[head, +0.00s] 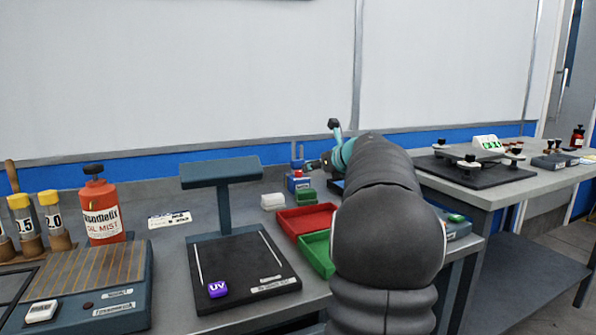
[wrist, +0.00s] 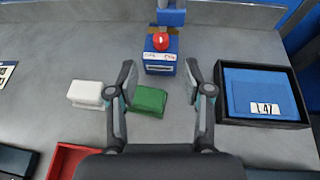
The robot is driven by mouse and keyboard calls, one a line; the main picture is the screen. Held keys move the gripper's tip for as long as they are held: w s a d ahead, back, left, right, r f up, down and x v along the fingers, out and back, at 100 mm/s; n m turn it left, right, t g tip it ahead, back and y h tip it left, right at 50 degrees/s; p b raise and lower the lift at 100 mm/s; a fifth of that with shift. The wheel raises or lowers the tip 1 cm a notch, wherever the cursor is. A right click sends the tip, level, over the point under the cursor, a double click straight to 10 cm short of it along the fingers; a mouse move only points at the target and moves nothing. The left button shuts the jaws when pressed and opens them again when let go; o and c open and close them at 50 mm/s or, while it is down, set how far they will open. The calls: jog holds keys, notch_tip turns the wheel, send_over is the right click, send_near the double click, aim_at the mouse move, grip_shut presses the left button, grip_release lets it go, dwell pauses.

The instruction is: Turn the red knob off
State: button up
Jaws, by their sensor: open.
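The red knob (wrist: 161,41) sits on top of a small blue box (wrist: 161,62) with a white label strip, near the back of the bench in the wrist view. Small lettering beside the knob is too blurred to read. The blue box also shows in the head view (head: 298,182), partly beside my arm. My gripper (wrist: 158,82) is open, its two fingers spread on either side of the view just in front of the box. It appears empty and apart from the knob. In the head view my gripper (head: 318,163) is small and close to the box.
A green block (wrist: 150,101) lies between my fingers' line of view, and a white block (wrist: 86,94) lies left. A black tray with a blue plate (wrist: 262,95) stands right. Red (head: 308,207) and green (head: 312,248) trays lie nearer. The wall (head: 230,155) is close behind.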

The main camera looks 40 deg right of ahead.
aim_at(299, 171)
jog(key=x, duration=0.9)
jog(key=shift+w+f+p, duration=0.2)
jog(key=shift+w+p, duration=0.15)
jog(key=shift+p, duration=0.05)
grip_shut()
